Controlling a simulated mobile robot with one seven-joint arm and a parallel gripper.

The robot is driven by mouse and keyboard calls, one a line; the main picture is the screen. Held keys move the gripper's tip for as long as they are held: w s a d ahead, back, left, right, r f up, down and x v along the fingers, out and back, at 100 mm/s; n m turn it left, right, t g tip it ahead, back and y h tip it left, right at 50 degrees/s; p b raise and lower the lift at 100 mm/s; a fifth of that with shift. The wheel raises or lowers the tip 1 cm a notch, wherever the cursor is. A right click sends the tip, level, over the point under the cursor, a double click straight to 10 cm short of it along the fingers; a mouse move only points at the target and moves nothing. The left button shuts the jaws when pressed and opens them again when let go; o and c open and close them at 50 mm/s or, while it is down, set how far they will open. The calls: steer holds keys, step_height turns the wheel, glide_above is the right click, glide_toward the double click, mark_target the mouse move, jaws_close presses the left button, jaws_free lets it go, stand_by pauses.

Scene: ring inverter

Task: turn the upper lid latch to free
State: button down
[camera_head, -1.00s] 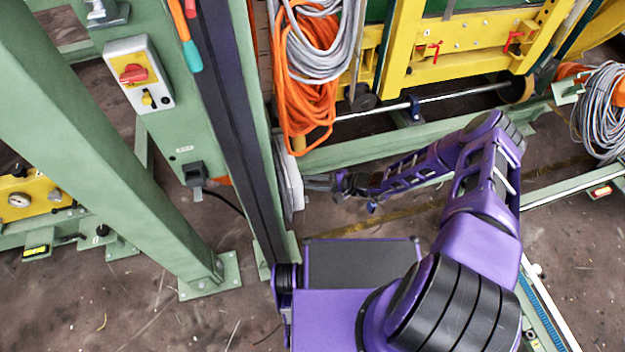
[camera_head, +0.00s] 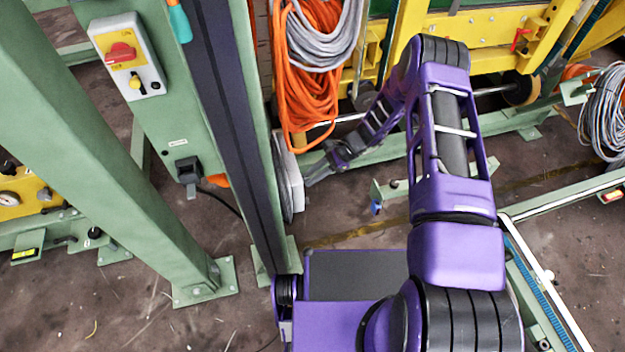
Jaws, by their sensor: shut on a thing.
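A pale grey box (camera_head: 290,182) is fixed to the right side of the green column, seen nearly edge-on. My gripper (camera_head: 310,180) is at the right face of this box, with its fingers slanting down to the left. It is shut on a small part there, which I take to be the upper lid latch. The latch itself is hidden by the fingers or too small to make out, so its angle cannot be told. No second latch can be made out.
Orange and grey cable coils (camera_head: 310,90) hang just above my gripper. A yellow machine frame (camera_head: 480,60) stands behind my arm. A red-knobbed switch box (camera_head: 127,55) is on the column at the left. Floor is clear below the gripper.

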steer(key=shift+w+g, duration=0.1)
steer(key=shift+g, duration=0.3)
stand_by(0.3)
steer(key=c, duration=0.9)
jaws_free()
steer(key=shift+c, duration=0.2)
steer(key=p+v, duration=0.1)
steer(key=v, duration=1.6)
steer(key=shift+r, duration=0.25)
